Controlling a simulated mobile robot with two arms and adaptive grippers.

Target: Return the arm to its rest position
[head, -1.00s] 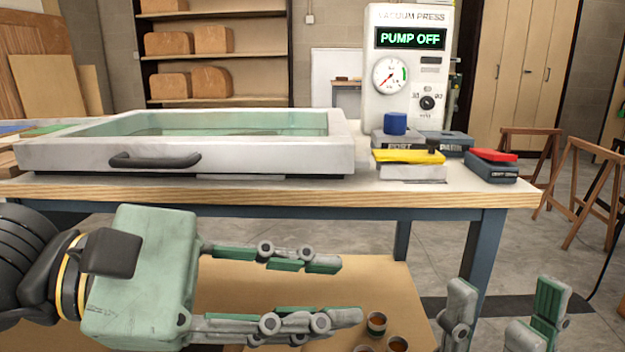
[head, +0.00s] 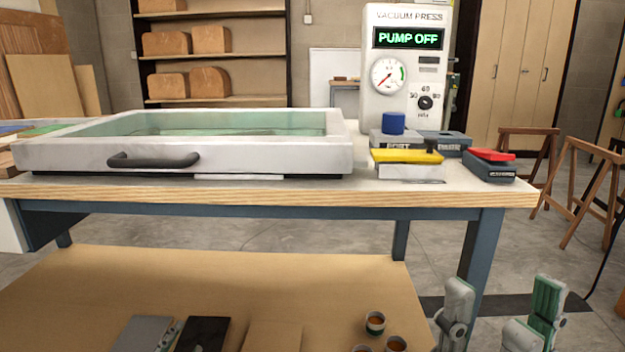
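My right gripper (head: 504,290) shows at the bottom right, only its fingers in view. The fingers point up and stand apart with nothing between them, so it is open. It is in front of the workbench's right leg and right of the lower tan board. My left arm and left gripper are out of view.
The workbench (head: 300,194) carries the glass-topped press frame (head: 260,157), the vacuum press unit (head: 407,65) reading PUMP OFF, and several small blocks. The lower tan board (head: 230,285) holds small cups (head: 375,323) and dark flat pieces (head: 203,334) near its front.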

